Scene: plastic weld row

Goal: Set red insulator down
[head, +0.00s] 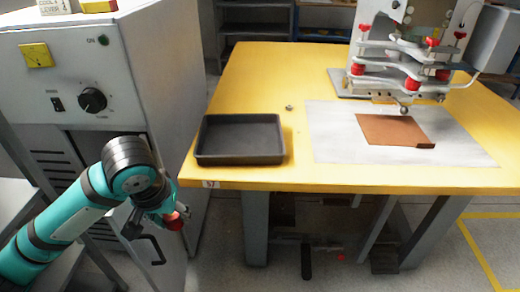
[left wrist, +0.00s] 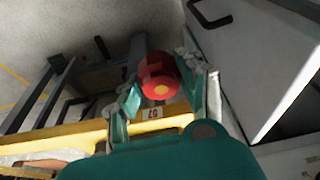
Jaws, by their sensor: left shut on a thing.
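My left gripper (left wrist: 165,95) is shut on a red insulator (left wrist: 158,75), a small rounded red piece with a lighter orange-yellow spot on the face towards the camera. In the head view the red insulator (head: 174,220) shows at the tip of my left gripper (head: 165,217), in the air in front of the grey cabinet and left of the yellow table's (head: 262,88) front left corner. Fingers stand on either side of it in the left wrist view. My right gripper is in neither view.
An empty black tray (head: 240,158) sits at the table's front left. A white sheet with a brown piece (head: 393,130) lies under the machine (head: 410,60) with red knobs. A small metal part (head: 289,107) lies behind the tray. The grey cabinet (head: 160,60) stands close beside my left arm.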

